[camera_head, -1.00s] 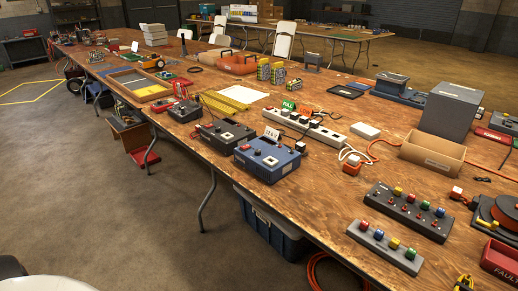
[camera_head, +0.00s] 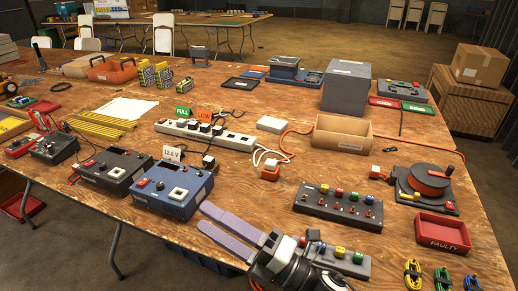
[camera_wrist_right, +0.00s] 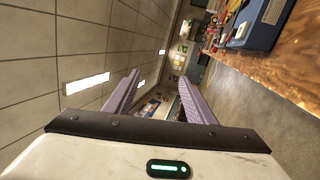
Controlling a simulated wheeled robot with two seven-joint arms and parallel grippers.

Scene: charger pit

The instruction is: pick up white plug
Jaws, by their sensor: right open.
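No single plug can be told for certain as the white plug. A small white-topped piece on an orange-red block (camera_head: 270,170) sits beside a white cable loop (camera_head: 258,156), right of the white power strip (camera_head: 237,141). Another small white block on a red base (camera_head: 375,171) lies at the end of an orange cord near the reel. Several dark plugs with pale tops sit in the strip. My right gripper (camera_head: 203,217) is open and empty at the table's front edge, beside the blue 12.6 V box (camera_head: 172,190). Its purple fingers also show in the right wrist view (camera_wrist_right: 159,77). My left gripper is out of view.
A grey button panel (camera_head: 340,207) and a smaller panel (camera_head: 345,256) are near my right gripper. An open cardboard box (camera_head: 342,141), a cable reel (camera_head: 428,183) and a red FAULTY bin (camera_head: 443,232) stand to the right. Bare wood shows left of the grey panel.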

